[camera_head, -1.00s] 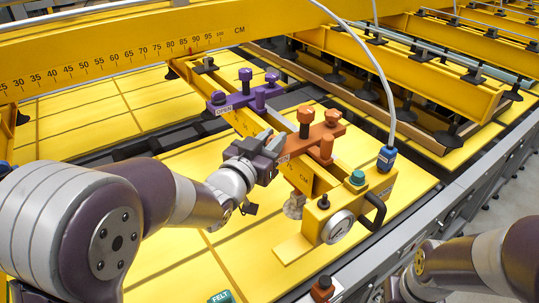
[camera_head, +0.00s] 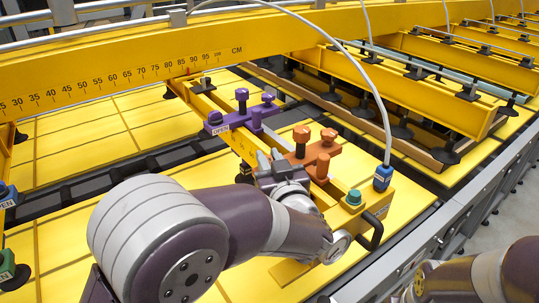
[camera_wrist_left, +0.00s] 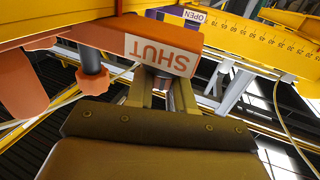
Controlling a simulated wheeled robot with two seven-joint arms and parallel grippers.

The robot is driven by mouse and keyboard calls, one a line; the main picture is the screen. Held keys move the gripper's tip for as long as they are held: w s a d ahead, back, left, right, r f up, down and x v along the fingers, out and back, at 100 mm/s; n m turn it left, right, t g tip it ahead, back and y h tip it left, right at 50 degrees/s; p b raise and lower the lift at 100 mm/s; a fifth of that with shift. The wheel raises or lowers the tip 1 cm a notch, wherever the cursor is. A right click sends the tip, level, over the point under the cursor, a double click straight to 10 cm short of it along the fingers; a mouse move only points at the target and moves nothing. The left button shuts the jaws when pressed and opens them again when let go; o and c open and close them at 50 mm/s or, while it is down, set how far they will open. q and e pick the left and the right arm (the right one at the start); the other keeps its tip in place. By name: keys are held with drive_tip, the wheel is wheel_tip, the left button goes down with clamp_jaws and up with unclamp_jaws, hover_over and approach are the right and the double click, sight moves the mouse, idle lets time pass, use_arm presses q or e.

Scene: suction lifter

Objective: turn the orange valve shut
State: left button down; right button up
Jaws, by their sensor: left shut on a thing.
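The orange valve (camera_head: 316,156) is a crossbar with upright knobs, mounted on a yellow beam in the middle of the head view. In the left wrist view, the orange valve (camera_wrist_left: 165,46) shows a white SHUT label on its near end. My left gripper (camera_head: 274,166) is at the valve's left end, shut on it. In the left wrist view my gripper's fingers (camera_wrist_left: 160,92) reach up to the labelled end; the exact contact is partly hidden. My right arm shows at lower right, but its gripper is not in view.
A purple valve (camera_head: 240,118) with an OPEN label sits behind on the same beam. A green button (camera_head: 354,197), a blue hose fitting (camera_head: 383,176), a gauge (camera_head: 337,246) and a black handle (camera_head: 370,231) are close on the right. A yellow ruler beam (camera_head: 130,80) crosses behind.

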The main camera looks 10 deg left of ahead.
use_arm(q)
drive_tip(key=shift+w+r+n+y, duration=0.1)
drive_tip(key=shift+r+n+y, duration=0.15)
drive_tip(key=shift+n+y, duration=0.25)
drive_tip(key=c, duration=1.2)
unclamp_jaws()
drive_tip(key=shift+g, duration=0.3)
drive_tip(key=shift+o, duration=0.6)
drive_tip(key=shift+w+a+f, duration=0.2)
drive_tip(key=shift+w+f, duration=0.05)
drive_tip(key=shift+s, duration=0.2)
